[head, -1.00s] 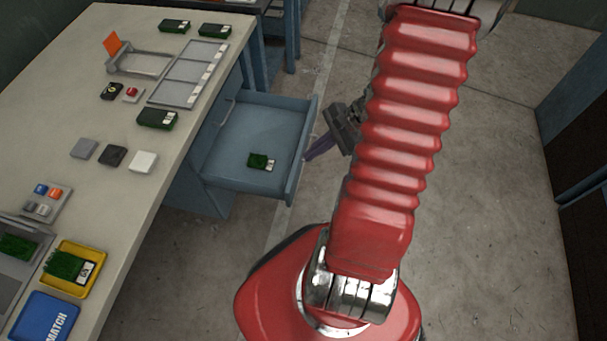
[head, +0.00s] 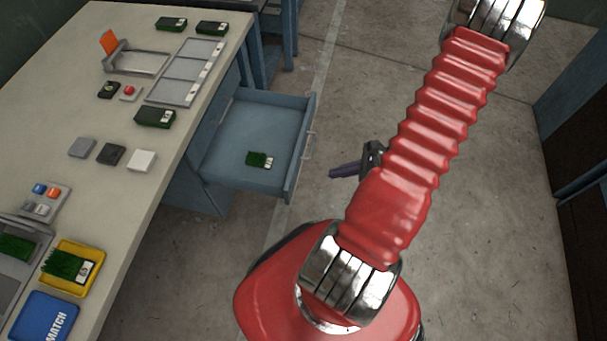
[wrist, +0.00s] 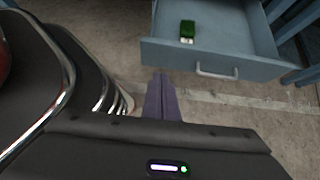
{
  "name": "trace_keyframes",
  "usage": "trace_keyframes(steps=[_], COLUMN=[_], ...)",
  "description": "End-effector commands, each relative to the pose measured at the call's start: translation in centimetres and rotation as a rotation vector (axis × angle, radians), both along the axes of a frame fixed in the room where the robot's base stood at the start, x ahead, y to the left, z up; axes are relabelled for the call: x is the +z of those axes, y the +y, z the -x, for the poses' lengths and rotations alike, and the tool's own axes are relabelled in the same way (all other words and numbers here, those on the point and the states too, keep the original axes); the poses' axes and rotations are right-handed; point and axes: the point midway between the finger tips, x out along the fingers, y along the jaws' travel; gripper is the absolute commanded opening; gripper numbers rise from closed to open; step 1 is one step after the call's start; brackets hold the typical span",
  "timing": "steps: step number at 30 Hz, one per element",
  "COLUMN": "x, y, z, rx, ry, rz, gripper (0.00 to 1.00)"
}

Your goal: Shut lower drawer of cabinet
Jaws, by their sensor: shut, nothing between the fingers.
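The blue-grey drawer (head: 226,170) of the cabinet (head: 190,190) stands pulled far out from under the bench. A green turf sample (head: 259,160) with a white label lies inside it. My gripper (head: 333,173) is shut and empty, a short way right of the drawer front, its purple fingers pointing towards it. In the wrist view the gripper fingers (wrist: 158,82) end below and left of the drawer's handle (wrist: 217,72), with floor between fingers and handle. The drawer front (wrist: 165,54) and the turf sample (wrist: 187,31) also show there. Most of the cabinet face is hidden by the bench top and drawer.
The bench top (head: 115,190) carries turf samples, a grey tray (head: 187,72), small blocks, a yellow tray (head: 94,252) and a blue MATCH box (head: 45,318). Blue frame legs (head: 275,50) stand behind the drawer. Concrete floor (head: 480,220) is clear to the right.

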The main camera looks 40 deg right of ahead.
Motion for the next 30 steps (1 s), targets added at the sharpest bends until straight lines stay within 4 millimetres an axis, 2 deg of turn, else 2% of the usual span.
trace_keyframes(steps=[8,27,30], x=[-0.9,-7.0,-6.8], y=[0.7,4.8,5.4], z=[-0.8,-6.0,-6.9], rx=[0.003,0.004,0.004], ry=[0.000,0.002,0.000], rz=[0.000,0.000,0.002], gripper=[0.00,0.00,0.00])
